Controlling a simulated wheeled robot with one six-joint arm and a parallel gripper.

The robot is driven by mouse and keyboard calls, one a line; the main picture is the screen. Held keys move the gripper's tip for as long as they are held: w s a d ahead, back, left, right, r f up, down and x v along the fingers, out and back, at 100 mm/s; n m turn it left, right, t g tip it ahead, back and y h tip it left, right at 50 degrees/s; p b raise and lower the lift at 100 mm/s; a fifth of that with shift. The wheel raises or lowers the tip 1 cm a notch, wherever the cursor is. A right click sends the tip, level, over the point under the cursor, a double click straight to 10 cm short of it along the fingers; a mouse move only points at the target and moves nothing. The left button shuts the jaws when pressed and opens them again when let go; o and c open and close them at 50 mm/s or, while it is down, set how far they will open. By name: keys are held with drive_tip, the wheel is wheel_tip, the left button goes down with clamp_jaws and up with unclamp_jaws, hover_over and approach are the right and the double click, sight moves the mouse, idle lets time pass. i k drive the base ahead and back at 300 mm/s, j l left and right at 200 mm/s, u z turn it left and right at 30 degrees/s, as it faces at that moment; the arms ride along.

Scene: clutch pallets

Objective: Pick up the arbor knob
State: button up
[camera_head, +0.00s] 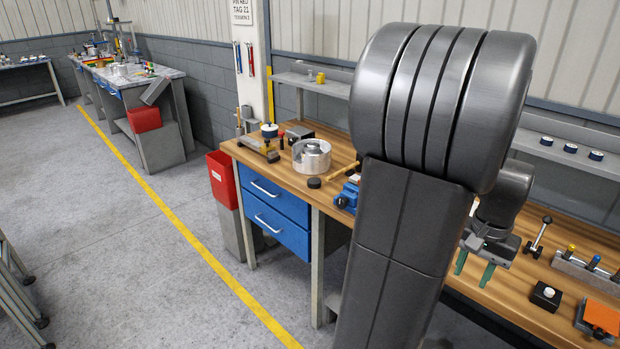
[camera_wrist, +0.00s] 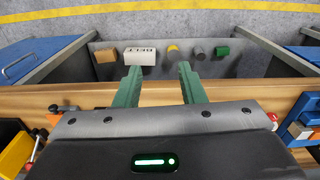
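My gripper (camera_head: 474,270) is open and empty above the front part of the wooden bench, its green fingers pointing down. In the wrist view the two green fingers (camera_wrist: 158,88) are spread apart with nothing between them. No part is clearly identifiable as the arbor knob. A metal lever with a black ball end (camera_head: 537,238) stands on the bench right of my gripper. A black block with a small pale round top (camera_head: 547,294) lies nearer the front edge. My large arm link hides the middle of the bench.
Farther right are a rack with coloured handles (camera_head: 590,270) and an orange-topped tray (camera_head: 601,318). At the bench's left are a silver round housing (camera_head: 311,155) and a blue vise (camera_head: 347,195).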

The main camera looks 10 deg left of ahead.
sight(314, 183)
drive_tip(key=i+j+u, duration=0.15)
drive_tip(key=i+u, duration=0.15)
drive_tip(key=u, duration=0.15)
drive_tip(key=i+u, duration=0.3)
drive_tip(key=u, duration=0.2)
drive_tip(key=i+l, duration=0.1)
drive_tip(key=i, duration=0.4)
drive_tip(key=i+l+u, duration=0.15)
drive_tip(key=i, duration=0.3)
